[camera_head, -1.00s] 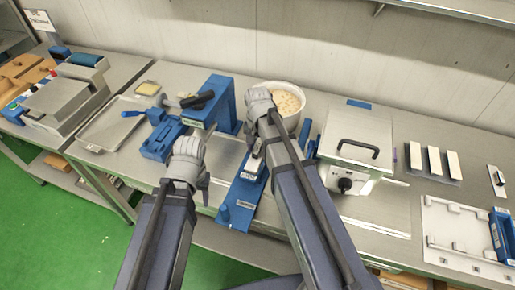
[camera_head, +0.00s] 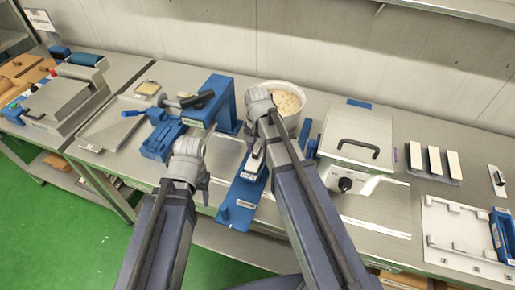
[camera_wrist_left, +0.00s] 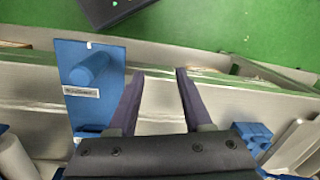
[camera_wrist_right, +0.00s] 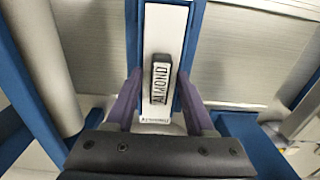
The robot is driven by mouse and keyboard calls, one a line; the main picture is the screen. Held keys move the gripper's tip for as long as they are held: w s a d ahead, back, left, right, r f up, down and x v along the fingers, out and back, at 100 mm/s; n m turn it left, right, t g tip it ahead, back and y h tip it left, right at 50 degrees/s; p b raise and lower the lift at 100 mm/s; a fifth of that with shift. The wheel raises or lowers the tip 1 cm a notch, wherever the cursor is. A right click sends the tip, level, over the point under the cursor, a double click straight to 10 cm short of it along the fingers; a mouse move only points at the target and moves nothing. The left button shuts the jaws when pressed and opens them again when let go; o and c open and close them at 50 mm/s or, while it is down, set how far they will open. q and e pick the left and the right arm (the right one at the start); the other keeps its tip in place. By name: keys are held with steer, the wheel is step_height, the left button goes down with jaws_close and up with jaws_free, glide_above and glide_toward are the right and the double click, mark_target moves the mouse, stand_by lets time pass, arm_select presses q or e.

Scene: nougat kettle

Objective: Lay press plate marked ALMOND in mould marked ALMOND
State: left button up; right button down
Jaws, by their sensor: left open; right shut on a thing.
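The white press plate (camera_wrist_right: 165,30) carries a dark block marked ALMOND (camera_wrist_right: 160,84). My right gripper (camera_wrist_right: 160,92) is shut on it, a finger on either side. In the right wrist view the plate is lined up lengthwise over the long blue mould (camera_wrist_right: 196,25); I cannot tell whether it rests in it. The small label below it is unreadable. In the head view the mould (camera_head: 232,213) runs toward the bench front, and my right arm partly hides the plate. My left gripper (camera_wrist_left: 160,72) is open and empty, beside the mould's front end with its round blue knob (camera_wrist_left: 90,68).
A blue press (camera_head: 222,100) with a black handle stands behind my left gripper. A white bowl (camera_head: 290,103) is behind my right wrist. A lidded metal box (camera_head: 357,140) stands to the right. White bars (camera_head: 434,160) and a pale tray (camera_head: 455,222) lie further right.

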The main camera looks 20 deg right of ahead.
steer(key=shift+f+b, duration=0.5)
stand_by(0.7)
steer(key=shift+s, duration=0.1)
steer(key=shift+c, duration=1.8)
jaws_free()
steer(key=shift+s+a, duration=0.1)
steer(key=shift+r+p, duration=0.7)
steer(key=shift+p, duration=0.05)
steer(key=r+p, duration=0.6)
steer(key=shift+w+r+p, duration=0.2)
steer(key=shift+r+p, duration=0.15)
steer(key=shift+r, duration=0.05)
steer(key=shift+f, duration=0.1)
steer(key=shift+s, duration=0.1)
